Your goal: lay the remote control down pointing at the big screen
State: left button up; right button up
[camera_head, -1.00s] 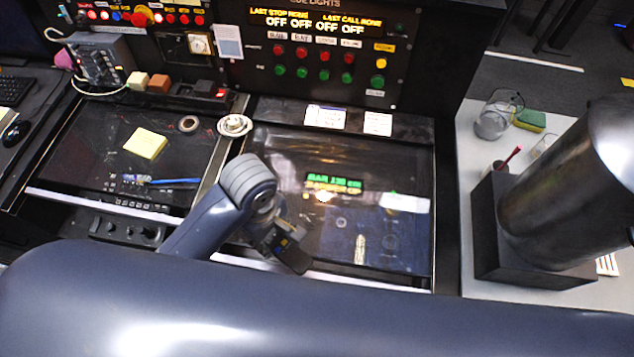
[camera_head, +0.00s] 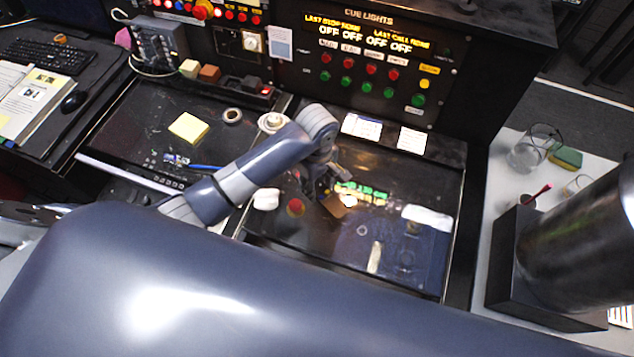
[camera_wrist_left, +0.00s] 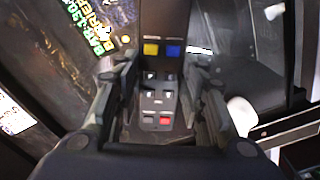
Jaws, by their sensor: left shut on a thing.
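The remote control (camera_wrist_left: 158,85) is a long dark slab with a grey key area. In the left wrist view it shows yellow, blue and red keys and lies lengthwise between the fingers of my left gripper (camera_wrist_left: 160,118), which is shut on it. In the head view my left gripper (camera_head: 328,186) hangs over the glossy black desk panel (camera_head: 290,240); the remote is too small and dark there to make out clearly. Green and yellow lettering (camera_head: 362,193) shows on that panel, perhaps as a reflection. I cannot identify the big screen. My right gripper is out of view.
A cue-light panel (camera_head: 385,65) stands behind the desk. A red button (camera_head: 295,207) and a white object (camera_head: 266,199) are near my left arm. Yellow notes (camera_head: 188,127) lie to the left. A glass (camera_head: 528,155) is on the right table.

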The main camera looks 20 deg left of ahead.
pick_arm(q)
jog(key=shift+f, duration=0.65)
jog(key=shift+f, duration=0.15)
jog(key=o, duration=1.1)
jog(key=shift+o, duration=0.2)
